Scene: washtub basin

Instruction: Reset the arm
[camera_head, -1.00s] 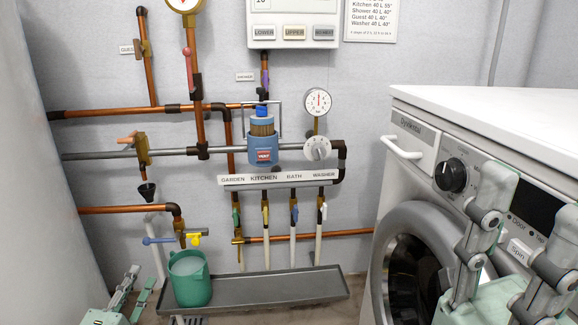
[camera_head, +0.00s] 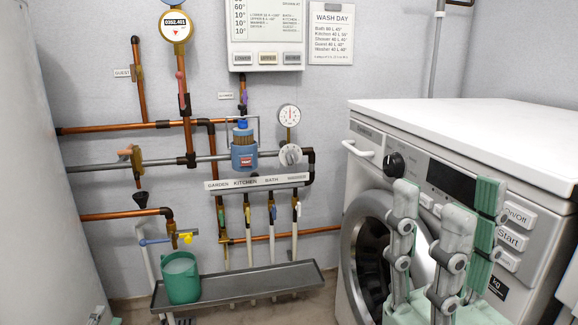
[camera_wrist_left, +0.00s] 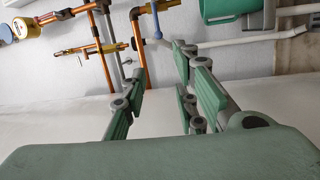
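My left gripper (camera_head: 98,316) barely shows at the bottom left corner of the head view. My right gripper (camera_head: 446,200) stands upright in front of the washing machine (camera_head: 455,112) at the lower right of the head view. Its fingers are apart and nothing shows between them. Whether it touches the machine I cannot tell.
A green bucket (camera_head: 182,284) stands on a grey tray (camera_head: 250,285) below the pipes. It shows at the top of the left wrist view (camera_wrist_left: 222,10). Copper pipes (camera_head: 95,131), valves and a blue filter (camera_head: 244,157) are on the back wall.

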